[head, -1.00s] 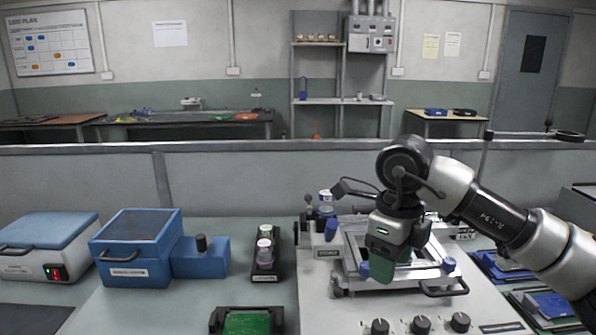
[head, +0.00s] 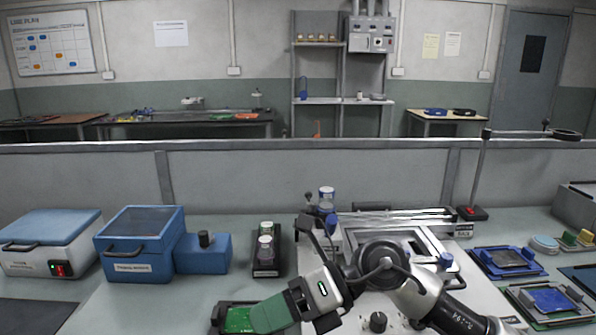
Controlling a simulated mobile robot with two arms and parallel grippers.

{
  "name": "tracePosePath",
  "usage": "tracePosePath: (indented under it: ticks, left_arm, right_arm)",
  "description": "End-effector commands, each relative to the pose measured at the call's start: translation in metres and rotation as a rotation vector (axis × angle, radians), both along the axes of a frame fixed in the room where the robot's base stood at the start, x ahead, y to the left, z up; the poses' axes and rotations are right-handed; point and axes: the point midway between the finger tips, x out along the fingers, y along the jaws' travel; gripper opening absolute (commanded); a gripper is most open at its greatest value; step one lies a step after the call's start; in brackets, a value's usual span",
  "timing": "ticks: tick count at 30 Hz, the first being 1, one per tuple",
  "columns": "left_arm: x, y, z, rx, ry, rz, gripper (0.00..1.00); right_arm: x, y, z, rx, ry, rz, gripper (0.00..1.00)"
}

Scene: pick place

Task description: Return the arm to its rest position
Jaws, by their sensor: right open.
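My right arm comes in from the lower right and bends over the white machine's front. Its right gripper (head: 268,314), with green fingers, points to the lower left. The fingers are over the right part of a green circuit board in a dark holder (head: 222,317) at the bottom edge and hide part of it. I see nothing held between the fingers. Whether they touch the board cannot be told. My left gripper is not in view.
The white machine (head: 462,268) with a metal frame (head: 420,222) stands right of centre. A black rack (head: 266,262) with small jars, a blue box (head: 140,243) and a blue-lidded unit (head: 48,243) stand left. Trays (head: 508,262) lie right. Bench between blue box and board is clear.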

Motion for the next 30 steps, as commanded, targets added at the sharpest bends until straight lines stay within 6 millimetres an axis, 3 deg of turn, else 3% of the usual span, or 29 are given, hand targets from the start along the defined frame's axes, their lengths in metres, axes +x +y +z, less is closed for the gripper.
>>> tracePosePath:
  ticks: [2, 5, 9, 13, 17, 20, 24, 27, 29, 30]
  left_arm:
    - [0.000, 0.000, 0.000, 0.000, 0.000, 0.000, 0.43]
    - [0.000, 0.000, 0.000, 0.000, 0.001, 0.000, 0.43]
    - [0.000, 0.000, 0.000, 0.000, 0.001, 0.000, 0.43]
    - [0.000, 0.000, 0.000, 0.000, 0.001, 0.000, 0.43]
    - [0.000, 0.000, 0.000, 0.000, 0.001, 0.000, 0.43]
    - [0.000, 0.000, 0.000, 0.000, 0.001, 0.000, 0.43]
    - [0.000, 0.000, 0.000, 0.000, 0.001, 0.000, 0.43]
    - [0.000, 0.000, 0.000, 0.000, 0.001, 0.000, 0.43]
    - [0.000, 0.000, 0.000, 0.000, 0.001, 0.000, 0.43]
    - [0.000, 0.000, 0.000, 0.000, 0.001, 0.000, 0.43]
  right_arm:
    - [-0.011, 0.012, 0.015, 0.237, 0.136, -0.059, 0.56]
    - [-0.009, 0.011, 0.037, 0.513, 0.320, -0.181, 0.56]
    - [0.013, -0.017, 0.049, 0.846, 0.605, -0.419, 0.56]
    - [0.040, -0.062, 0.028, 1.082, 0.894, -0.705, 0.56]
    - [0.055, -0.113, -0.024, 1.235, 1.192, -1.043, 0.56]
    - [0.050, -0.151, -0.081, 1.287, 1.421, -1.331, 0.56]
    - [0.010, -0.194, -0.168, 1.246, 1.730, -1.755, 0.56]
    - [-0.029, -0.213, -0.213, 1.158, 1.896, -2.004, 0.56]
    - [-0.051, -0.220, -0.233, 1.094, 1.974, -2.127, 0.56]
    - [-0.066, -0.224, -0.243, -1.034, -1.991, 2.167, 0.56]
